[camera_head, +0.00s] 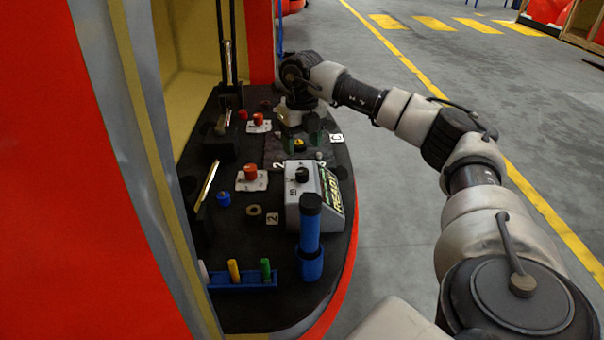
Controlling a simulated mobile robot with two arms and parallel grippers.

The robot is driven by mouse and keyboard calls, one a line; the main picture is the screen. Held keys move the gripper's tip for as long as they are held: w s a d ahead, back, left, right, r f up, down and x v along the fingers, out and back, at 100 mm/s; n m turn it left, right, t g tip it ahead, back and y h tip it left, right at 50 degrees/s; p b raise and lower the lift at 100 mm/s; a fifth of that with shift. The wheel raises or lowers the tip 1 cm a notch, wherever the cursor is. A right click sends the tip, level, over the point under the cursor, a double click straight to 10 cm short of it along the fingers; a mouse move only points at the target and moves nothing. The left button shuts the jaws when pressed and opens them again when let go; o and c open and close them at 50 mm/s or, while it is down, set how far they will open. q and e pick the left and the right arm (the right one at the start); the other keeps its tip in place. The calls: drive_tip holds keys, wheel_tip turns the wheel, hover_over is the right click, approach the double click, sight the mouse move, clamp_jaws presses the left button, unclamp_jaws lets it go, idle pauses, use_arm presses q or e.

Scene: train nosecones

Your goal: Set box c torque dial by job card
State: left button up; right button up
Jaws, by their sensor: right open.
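My right arm reaches in from the right, and its gripper (300,138) points down over the far part of the black bench. The gripper is open, its fingers on either side of a small yellow knob (299,144). I cannot tell whether they touch it. A tag marked C (336,138) lies just right of the gripper. The box at that spot is mostly hidden by the gripper and dark surroundings, so its dial setting is not readable. Nearer stands a grey box (296,214) with a black dial (302,175) and a READY panel. I cannot make out a job card. My left gripper is not in view.
Red buttons on white plates (252,184), a blue knob (223,198), a brass ring (254,210), a blue cylinder in a holder (311,225) and a blue rack (245,282) with coloured pegs crowd the bench (290,312). A red and grey wall stands left. The floor at right is clear.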

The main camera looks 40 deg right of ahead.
sight(302, 171)
wheel_tip(302, 171, down, 8)
drive_tip(key=shift+f+b, duration=0.25)
drive_tip(key=shift+b, duration=0.25)
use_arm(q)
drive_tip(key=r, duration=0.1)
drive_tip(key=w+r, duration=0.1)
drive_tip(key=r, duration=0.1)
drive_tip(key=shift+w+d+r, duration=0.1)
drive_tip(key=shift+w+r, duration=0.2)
use_arm(e)
drive_tip(key=c, duration=0.9)
